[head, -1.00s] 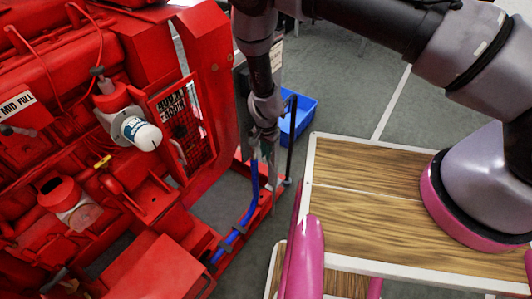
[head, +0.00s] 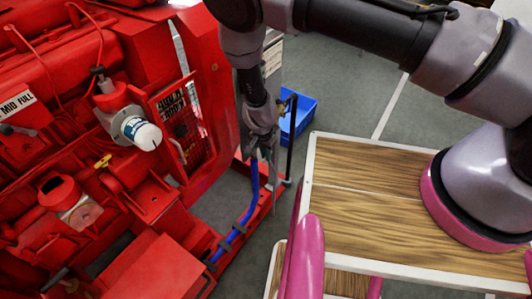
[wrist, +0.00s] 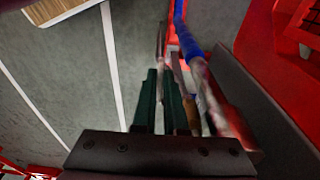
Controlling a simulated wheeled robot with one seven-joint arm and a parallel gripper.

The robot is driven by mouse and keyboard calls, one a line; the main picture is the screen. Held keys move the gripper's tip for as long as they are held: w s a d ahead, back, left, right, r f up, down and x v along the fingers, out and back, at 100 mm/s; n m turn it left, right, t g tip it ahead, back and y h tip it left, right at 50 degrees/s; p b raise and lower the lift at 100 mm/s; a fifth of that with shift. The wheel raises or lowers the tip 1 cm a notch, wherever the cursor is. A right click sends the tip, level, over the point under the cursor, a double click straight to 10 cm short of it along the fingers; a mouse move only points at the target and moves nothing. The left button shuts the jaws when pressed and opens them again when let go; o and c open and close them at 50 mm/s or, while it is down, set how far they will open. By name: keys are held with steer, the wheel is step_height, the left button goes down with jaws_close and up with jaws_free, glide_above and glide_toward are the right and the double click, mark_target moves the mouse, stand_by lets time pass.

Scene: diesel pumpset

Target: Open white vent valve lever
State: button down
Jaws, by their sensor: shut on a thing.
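My gripper (head: 264,150) reaches down at the right end of the red pumpset (head: 215,90), above the blue hose (head: 253,185). In the wrist view the two dark green fingers (wrist: 166,100) are close together. They are shut on a thin pale piece (wrist: 174,68), which looks like the white vent valve lever. The fingers hide much of it, and its angle cannot be told. The blue hose with its pale fitting (wrist: 205,80) passes just right of the fingers. In the head view the lever is too small to make out.
A thin upright dark post (head: 290,140) stands right of the gripper, before a blue bin (head: 304,116). A wood-topped table (head: 375,185) lies to the right. The red radiator guard (head: 183,112) is close on the left. Grey floor lies between.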

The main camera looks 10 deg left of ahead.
steer(key=c, duration=1)
jaws_free()
steer(key=shift+o, duration=0.2)
step_height(320, 180, up, 11)
steer(key=s, duration=0.1)
steer(key=shift+s+a+f, duration=0.15)
steer(key=shift+a, duration=0.15)
